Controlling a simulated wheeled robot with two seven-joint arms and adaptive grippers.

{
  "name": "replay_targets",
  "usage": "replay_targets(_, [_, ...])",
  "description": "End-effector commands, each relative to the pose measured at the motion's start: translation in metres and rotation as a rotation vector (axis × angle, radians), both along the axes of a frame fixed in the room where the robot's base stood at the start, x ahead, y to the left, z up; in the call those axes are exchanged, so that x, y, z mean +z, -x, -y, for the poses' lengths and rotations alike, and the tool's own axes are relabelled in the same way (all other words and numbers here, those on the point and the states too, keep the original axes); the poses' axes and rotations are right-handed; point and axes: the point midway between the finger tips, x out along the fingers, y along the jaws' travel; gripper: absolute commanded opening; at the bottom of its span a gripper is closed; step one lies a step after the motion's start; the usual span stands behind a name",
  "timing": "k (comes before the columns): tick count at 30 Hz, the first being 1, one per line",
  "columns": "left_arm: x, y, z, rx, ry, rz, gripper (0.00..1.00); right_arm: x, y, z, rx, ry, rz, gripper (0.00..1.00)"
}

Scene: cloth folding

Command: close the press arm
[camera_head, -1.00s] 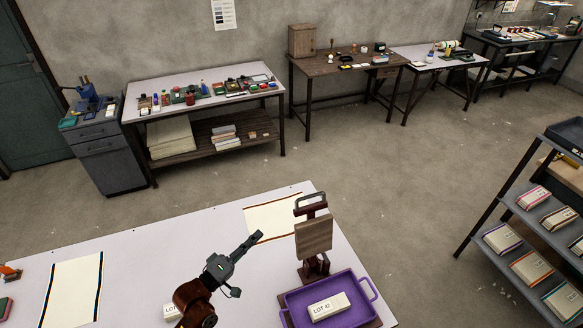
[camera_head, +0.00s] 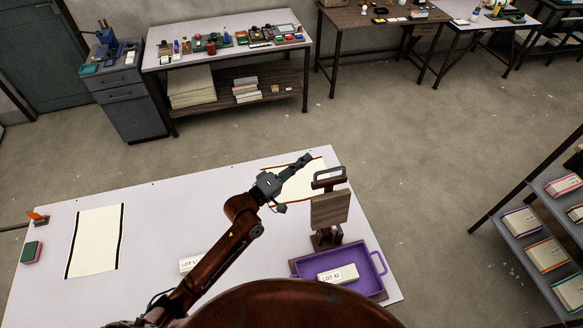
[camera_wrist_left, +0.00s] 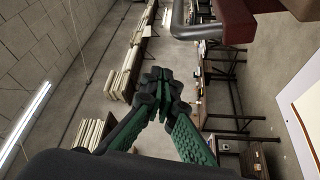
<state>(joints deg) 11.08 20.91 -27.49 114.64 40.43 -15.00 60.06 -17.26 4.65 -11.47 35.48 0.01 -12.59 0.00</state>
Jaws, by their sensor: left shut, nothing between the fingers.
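The press stands at the right end of the white table, its arm raised. Its wooden press plate (camera_head: 330,209) is upright, with a grey handle (camera_head: 328,174) on top. A purple tray (camera_head: 375,281) sits at its base, holding a folded cloth bundle labelled LOT 42 (camera_head: 338,274). My left gripper (camera_head: 306,159) is shut and empty, just left of and beyond the handle in the picture. In the left wrist view its fingers (camera_wrist_left: 158,76) are together, and the grey handle (camera_wrist_left: 196,31) is up and right of them, apart from them. My right gripper is not in view.
A striped cloth (camera_head: 285,168) lies flat behind the press, partly hidden by my arm. Another striped cloth (camera_head: 96,240) lies at the left of the white table (camera_head: 150,215). A LOT-labelled bundle (camera_head: 189,264) is partly behind my arm. A shelf (camera_head: 528,214) stands at right.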

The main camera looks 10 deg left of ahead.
Motion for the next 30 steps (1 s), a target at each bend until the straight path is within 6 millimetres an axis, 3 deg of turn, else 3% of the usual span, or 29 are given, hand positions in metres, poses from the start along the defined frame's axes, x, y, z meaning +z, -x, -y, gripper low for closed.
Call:
replay_targets(9, [-0.011, 0.029, 0.017, 0.002, 0.0, -0.002, 0.0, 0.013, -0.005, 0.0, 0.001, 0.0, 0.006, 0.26])
replay_targets(30, [-0.011, 0.036, 0.026, 0.001, -0.02, 0.046, 0.0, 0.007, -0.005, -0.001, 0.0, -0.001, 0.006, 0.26])
